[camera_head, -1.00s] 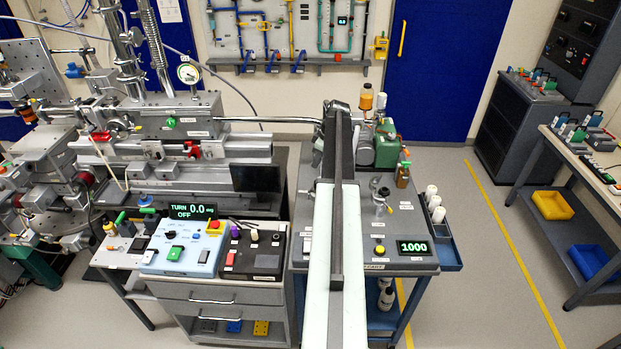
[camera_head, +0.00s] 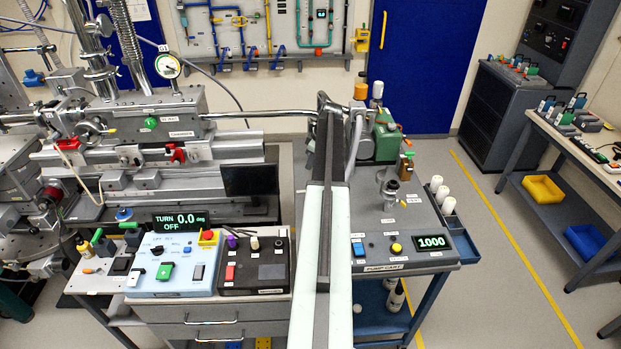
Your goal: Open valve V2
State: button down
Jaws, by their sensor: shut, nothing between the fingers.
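No label reading V2 is legible, so I cannot tell which fitting is valve V2. On the pump cart (camera_head: 420,222), a small brass-coloured fitting with a green top (camera_head: 406,165) stands at the right rear. A metal fitting (camera_head: 390,195) stands upright in front of it. Blue-handled fittings (camera_head: 250,61) sit along the bottom of the pipe panel on the back wall. My arm reaches forward over the cart's left part and covers some of it. My gripper does not show; the arm's dark far end hides what lies beyond it.
A green pump (camera_head: 386,140) stands at the cart's rear. The cart display (camera_head: 432,241) reads 1000. Left of my arm, a blue control box (camera_head: 175,265) has a display reading TURN 0.0, OFF (camera_head: 180,221).

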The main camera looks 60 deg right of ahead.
jog(key=b+x, duration=1)
jog(key=x, duration=0.1)
jog(key=shift+s+d+f, duration=0.1)
jog(key=shift+f, duration=0.05)
jog(key=s+r+p, duration=0.1)
jog(key=s+r, duration=0.1)
jog(key=s, duration=0.1)
jog(key=shift+s+d+p, duration=0.15)
jog(key=shift+d+p, duration=0.05)
jog(key=shift+p, duration=0.2)
jog(key=shift+s+d, duration=0.1)
jog(key=shift+s, duration=0.3)
jog(key=shift+r, duration=0.1)
